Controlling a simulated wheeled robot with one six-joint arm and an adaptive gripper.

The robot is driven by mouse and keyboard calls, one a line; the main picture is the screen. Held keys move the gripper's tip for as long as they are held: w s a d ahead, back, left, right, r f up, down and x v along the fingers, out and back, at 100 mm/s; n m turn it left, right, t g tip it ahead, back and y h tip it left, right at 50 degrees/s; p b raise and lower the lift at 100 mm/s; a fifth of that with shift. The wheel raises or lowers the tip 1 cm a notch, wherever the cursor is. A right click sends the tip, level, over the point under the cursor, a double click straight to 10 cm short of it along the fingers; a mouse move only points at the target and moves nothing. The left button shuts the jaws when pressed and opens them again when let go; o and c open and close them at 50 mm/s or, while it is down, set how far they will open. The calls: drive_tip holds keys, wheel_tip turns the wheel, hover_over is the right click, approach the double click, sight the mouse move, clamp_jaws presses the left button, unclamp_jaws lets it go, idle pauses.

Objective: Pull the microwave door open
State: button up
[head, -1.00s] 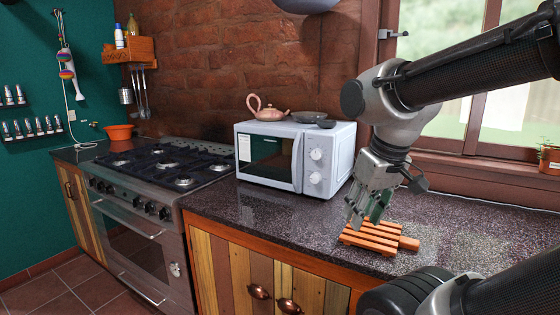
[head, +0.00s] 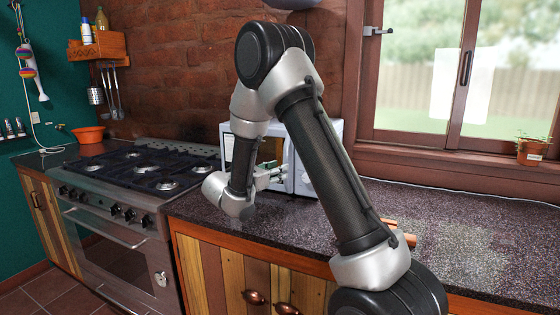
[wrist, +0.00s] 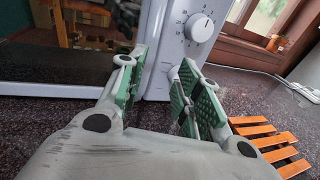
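The white microwave (head: 302,178) stands on the counter, partly hidden behind my arm in the head view. Its dark-windowed door (wrist: 60,75) looks closed. In the wrist view a white upright strip (wrist: 152,45), which looks like the door's handle side, runs between the window and the control panel with its dial (wrist: 199,27). My gripper (wrist: 160,75) is at the lower right of the door. Its green-padded fingers are apart, one before the window's edge, the other before the panel. I cannot tell whether either finger touches the handle. The gripper also shows in the head view (head: 272,174).
An orange slatted trivet (wrist: 265,140) lies on the dark counter to the right of the gripper. A stove (head: 135,185) stands to the left. The counter by the window is mostly clear, with a potted plant (head: 531,150) on the sill.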

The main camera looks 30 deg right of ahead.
sight(285, 162)
drive_tip(key=shift+n+t, duration=0.6)
drive_tip(key=shift+n, duration=0.1)
drive_tip(key=w+d, duration=0.1)
drive_tip(key=d, duration=0.1)
drive_tip(key=w+d+r, duration=0.1)
drive_tip(key=w+d, duration=0.2)
drive_tip(key=d, duration=0.1)
drive_tip(key=shift+w+r, duration=0.3)
clamp_jaws()
